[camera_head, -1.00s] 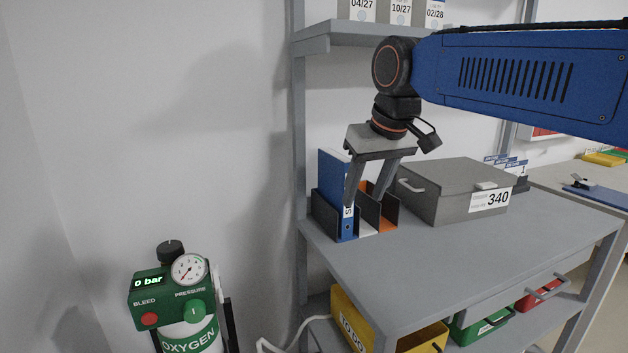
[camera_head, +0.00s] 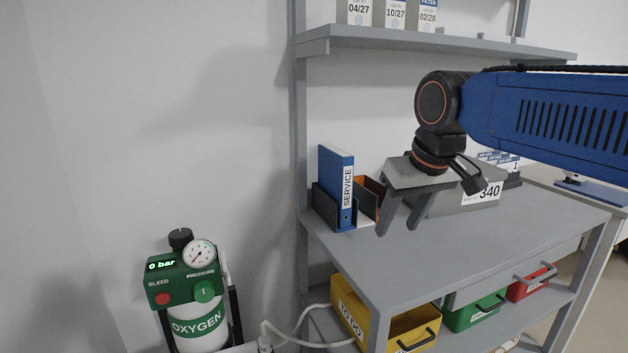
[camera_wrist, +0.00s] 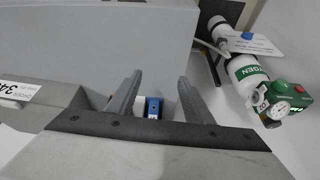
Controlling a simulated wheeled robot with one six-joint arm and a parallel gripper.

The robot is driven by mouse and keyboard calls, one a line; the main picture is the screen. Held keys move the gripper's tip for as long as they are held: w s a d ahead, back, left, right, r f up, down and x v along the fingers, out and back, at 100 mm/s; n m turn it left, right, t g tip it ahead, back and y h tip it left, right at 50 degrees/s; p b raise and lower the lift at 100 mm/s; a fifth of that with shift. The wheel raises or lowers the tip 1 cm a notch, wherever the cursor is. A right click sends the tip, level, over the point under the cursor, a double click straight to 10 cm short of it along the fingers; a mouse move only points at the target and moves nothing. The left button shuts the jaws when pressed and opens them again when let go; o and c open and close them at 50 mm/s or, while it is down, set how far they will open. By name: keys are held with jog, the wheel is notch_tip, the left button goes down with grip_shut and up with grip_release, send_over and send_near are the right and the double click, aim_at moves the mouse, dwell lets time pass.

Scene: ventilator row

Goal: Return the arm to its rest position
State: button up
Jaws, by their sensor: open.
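My gripper (camera_head: 399,232) is open and empty. In the head view it hangs above the grey bench top, in front of the grey case and to the right of the blue SERVICE binder (camera_head: 336,188). The binder stands upright in a dark holder (camera_head: 321,206). In the wrist view my gripper's two fingers (camera_wrist: 157,92) are apart, with part of something blue (camera_wrist: 153,107) showing between them. My blue arm reaches in from the right and hides part of the case.
A grey case (camera_head: 463,207) labelled 340 sits on the bench (camera_head: 420,262). An oxygen cylinder (camera_head: 197,325) reading 0 bar stands at the lower left. A shelf (camera_head: 430,42) with boxes is above. Yellow (camera_head: 347,305), green (camera_head: 470,315) and red (camera_head: 530,285) bins are below.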

jog(key=s+d+f+m, duration=0.1)
jog(key=s+d+f, duration=0.5)
jog(key=s+f, duration=0.2)
jog(key=s+d+f+m+h, duration=0.1)
jog(key=s+d+f+m, duration=0.1)
jog(key=s+d+f, duration=0.4)
notch_tip(320, 180, down, 5)
jog(key=s, duration=0.3)
jog(key=shift+d+f, duration=0.2)
jog(key=shift+d, duration=0.05)
